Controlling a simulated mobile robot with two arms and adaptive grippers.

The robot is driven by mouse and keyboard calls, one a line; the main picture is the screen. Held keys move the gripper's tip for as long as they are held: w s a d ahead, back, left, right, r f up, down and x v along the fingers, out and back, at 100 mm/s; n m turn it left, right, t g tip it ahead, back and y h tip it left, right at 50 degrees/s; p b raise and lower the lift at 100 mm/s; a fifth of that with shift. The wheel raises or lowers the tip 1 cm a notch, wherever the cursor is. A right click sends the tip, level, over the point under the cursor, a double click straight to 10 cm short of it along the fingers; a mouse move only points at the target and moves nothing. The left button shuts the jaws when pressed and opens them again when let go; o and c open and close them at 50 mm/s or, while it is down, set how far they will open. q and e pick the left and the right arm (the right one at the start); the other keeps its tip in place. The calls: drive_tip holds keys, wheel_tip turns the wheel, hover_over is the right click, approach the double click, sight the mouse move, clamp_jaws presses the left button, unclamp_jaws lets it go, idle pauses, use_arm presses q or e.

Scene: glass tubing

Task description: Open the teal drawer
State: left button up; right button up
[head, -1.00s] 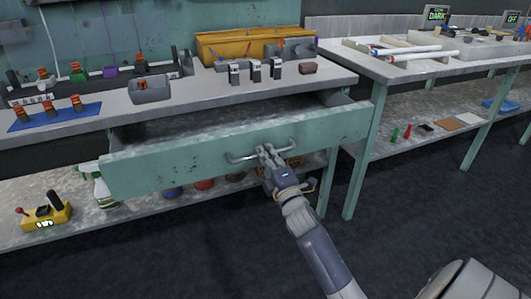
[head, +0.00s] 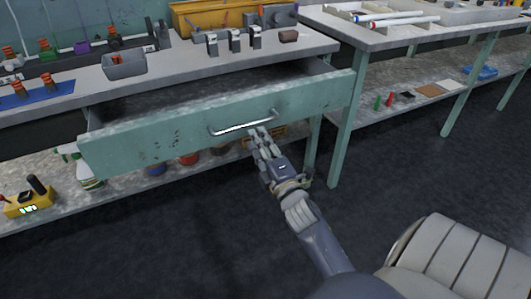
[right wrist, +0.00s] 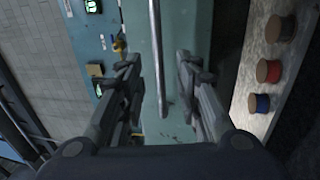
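The teal drawer (head: 160,146) stands pulled out from under the grey bench top, and its dark inside shows behind the front panel. Its metal bar handle (head: 243,124) runs across the front. My right gripper (head: 258,133) is just below and in front of the handle, with its fingers spread. In the right wrist view the two fingers (right wrist: 157,65) are wide apart. The handle bar (right wrist: 156,40) shows between them against the teal drawer front (right wrist: 190,25), with a gap to each finger. My left gripper is not in view.
Clamps (head: 234,40), a grey bin (head: 124,64) and a blue mat (head: 50,92) are on the bench top. The lower shelf holds a spray bottle (head: 90,177), a yellow device (head: 30,200) and spools (right wrist: 268,71). Dark floor in front is clear.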

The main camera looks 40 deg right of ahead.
drive_tip(key=shift+v, duration=2.35)
